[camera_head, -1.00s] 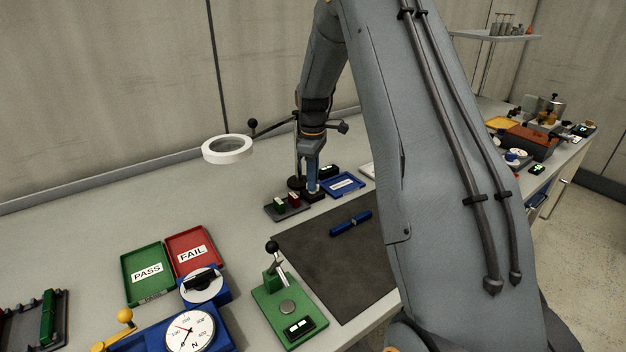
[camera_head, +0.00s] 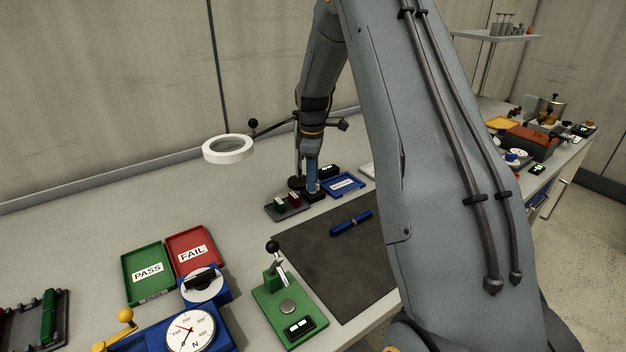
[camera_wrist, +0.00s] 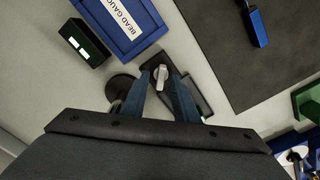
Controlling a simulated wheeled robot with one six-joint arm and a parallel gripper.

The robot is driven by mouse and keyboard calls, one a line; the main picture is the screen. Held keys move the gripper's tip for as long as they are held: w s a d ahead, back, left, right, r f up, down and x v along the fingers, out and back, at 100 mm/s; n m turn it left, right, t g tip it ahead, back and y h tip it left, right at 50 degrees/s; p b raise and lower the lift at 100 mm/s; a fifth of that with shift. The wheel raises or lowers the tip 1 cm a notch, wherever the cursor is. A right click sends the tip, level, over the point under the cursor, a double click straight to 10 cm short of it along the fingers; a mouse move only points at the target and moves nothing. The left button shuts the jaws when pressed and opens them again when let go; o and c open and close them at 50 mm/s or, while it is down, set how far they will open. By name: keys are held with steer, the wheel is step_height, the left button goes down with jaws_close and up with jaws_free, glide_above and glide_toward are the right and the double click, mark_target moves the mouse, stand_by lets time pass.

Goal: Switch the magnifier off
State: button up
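The magnifier is a white ring (camera_head: 228,149) on a dark arm, hanging above the bench left of my gripper. Its round dark foot (camera_wrist: 121,87) shows in the wrist view beside a small dark box (camera_wrist: 202,96) with a pale grey knob or lever (camera_wrist: 161,77) on top. My gripper (camera_wrist: 162,73) points down at this box. Its two blue fingers stand on either side of the knob and look apart, with nothing lifted between them. Whether a fingertip touches the knob is unclear. In the head view my gripper (camera_head: 312,189) is low over the bench, and the knob is hidden.
A blue tray (camera_head: 342,185) and a small black box with a lit display (camera_wrist: 84,43) are close to my gripper. A dark mat (camera_head: 340,258) carries a blue tool (camera_head: 351,222).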

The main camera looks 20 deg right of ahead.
steer(key=shift+r+b, duration=1)
steer(key=shift+r, duration=2.85)
steer(key=s+a+f+m, duration=0.1)
steer(key=s+a+m, duration=0.2)
steer(key=s, duration=0.7)
steer(key=s+a+f+m, duration=0.2)
steer(key=s+a+m, duration=0.2)
steer(key=s, duration=0.6)
steer(key=s+a+f+m+t, duration=0.1)
steer(key=s+a+m, duration=0.3)
steer(key=s, duration=0.6)
steer(key=shift+s+a+f, duration=0.1)
steer(key=shift+a+f, duration=0.1)
steer(key=shift+a, duration=0.4)
steer(key=shift+s+a+f, duration=0.1)
steer(key=shift+a+f, duration=0.05)
steer(key=shift+a, duration=0.4)
